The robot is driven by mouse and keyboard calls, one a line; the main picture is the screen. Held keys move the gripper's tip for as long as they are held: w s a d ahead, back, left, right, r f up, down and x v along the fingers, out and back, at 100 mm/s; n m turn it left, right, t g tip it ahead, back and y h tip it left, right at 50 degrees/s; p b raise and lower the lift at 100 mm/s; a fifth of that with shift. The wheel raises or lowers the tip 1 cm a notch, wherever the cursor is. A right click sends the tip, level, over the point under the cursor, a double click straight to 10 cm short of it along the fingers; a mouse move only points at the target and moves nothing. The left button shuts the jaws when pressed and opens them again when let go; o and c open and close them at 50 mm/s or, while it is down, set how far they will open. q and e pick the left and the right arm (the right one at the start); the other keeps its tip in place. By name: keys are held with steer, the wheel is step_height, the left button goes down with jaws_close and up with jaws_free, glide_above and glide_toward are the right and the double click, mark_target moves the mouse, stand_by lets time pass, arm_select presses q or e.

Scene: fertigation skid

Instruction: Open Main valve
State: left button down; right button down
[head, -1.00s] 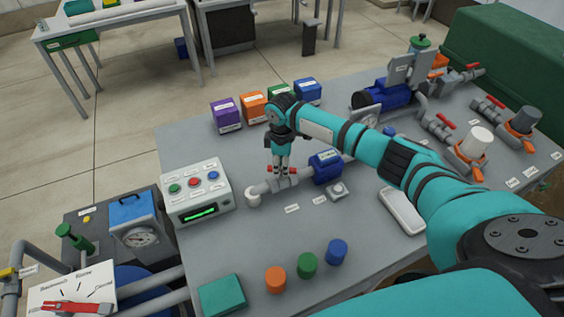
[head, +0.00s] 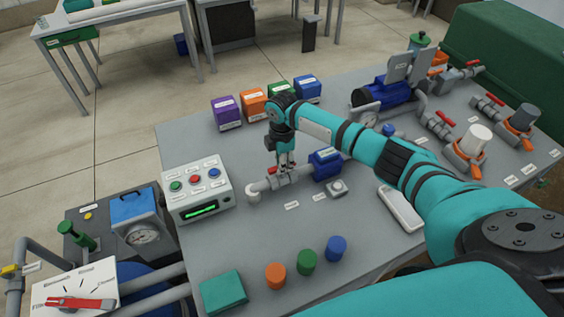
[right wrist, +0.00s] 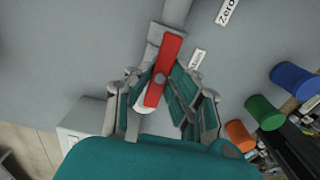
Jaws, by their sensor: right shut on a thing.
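The valve has a red lever handle (right wrist: 164,70) on a grey pipe (head: 265,187) that ends in a white elbow near the control box. In the right wrist view the lever lies roughly along the pipe, between the finger pads. A small label (right wrist: 198,60) beside it is partly hidden by my fingers. My right gripper (head: 286,166) points down over the valve and is shut on the red lever. It also shows in the right wrist view (right wrist: 162,88), with a finger on each side of the lever. My left gripper is not in view.
A control box (head: 197,190) with coloured buttons stands left of the valve. A blue device (head: 325,163) sits on the pipe to its right. Orange (head: 276,275), green (head: 307,262) and blue (head: 336,248) cylinders stand near the front. Coloured boxes (head: 254,104) line the back edge.

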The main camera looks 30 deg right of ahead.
stand_by(0.3)
steer(key=c, duration=1.2)
jaws_free()
steer(key=shift+c, duration=0.2)
step_height(320, 180, up, 12)
